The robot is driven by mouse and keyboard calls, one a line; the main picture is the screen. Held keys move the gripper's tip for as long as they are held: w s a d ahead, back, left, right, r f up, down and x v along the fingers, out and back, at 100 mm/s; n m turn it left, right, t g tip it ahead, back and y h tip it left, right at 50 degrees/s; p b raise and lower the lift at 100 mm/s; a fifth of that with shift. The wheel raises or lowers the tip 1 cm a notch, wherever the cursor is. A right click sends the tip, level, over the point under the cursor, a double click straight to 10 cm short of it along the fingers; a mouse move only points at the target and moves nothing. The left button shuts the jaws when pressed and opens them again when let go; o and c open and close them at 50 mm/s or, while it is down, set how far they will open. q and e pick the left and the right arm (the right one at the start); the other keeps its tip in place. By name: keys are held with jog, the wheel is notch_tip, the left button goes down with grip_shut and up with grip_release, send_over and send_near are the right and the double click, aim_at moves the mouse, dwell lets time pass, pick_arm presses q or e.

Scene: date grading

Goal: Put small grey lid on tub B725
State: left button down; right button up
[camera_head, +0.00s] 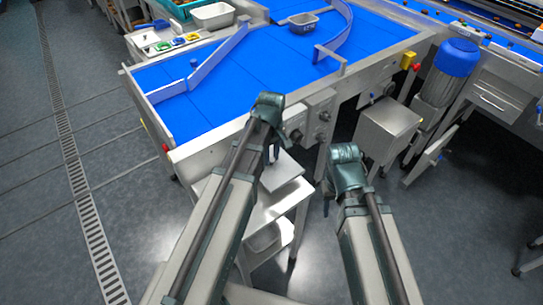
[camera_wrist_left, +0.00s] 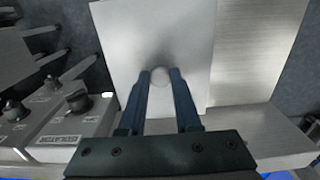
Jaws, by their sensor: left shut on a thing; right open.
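The light grey lid (camera_head: 290,172) is a flat square plate beside the conveyor, over a steel side table. It fills the upper middle of the left wrist view (camera_wrist_left: 120,35). My left gripper (camera_head: 271,184) points down at the lid, and its fingers (camera_wrist_left: 160,74) are shut on the lid's pale round knob (camera_wrist_left: 160,79). I cannot tell whether the lid touches the surface under it. My right gripper (camera_head: 328,207) hangs open and empty, to the right of the side table. A grey tub (camera_head: 303,22) is on the blue belt; I can read no B725 mark.
The steel side table (camera_head: 258,210) has a pale bin (camera_head: 268,238) below it. The blue conveyor (camera_head: 270,60) with guide rails lies beyond. Control knobs (camera_wrist_left: 77,101) are near the left gripper. A steel box (camera_head: 388,130) stands to the right.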

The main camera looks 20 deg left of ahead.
pick_arm(q)
jog(key=shift+c, duration=0.6)
grip_release()
jog(key=shift+r, duration=0.1)
notch_tip(320, 180, up, 7)
jog(key=p, duration=0.7)
dwell(0.4)
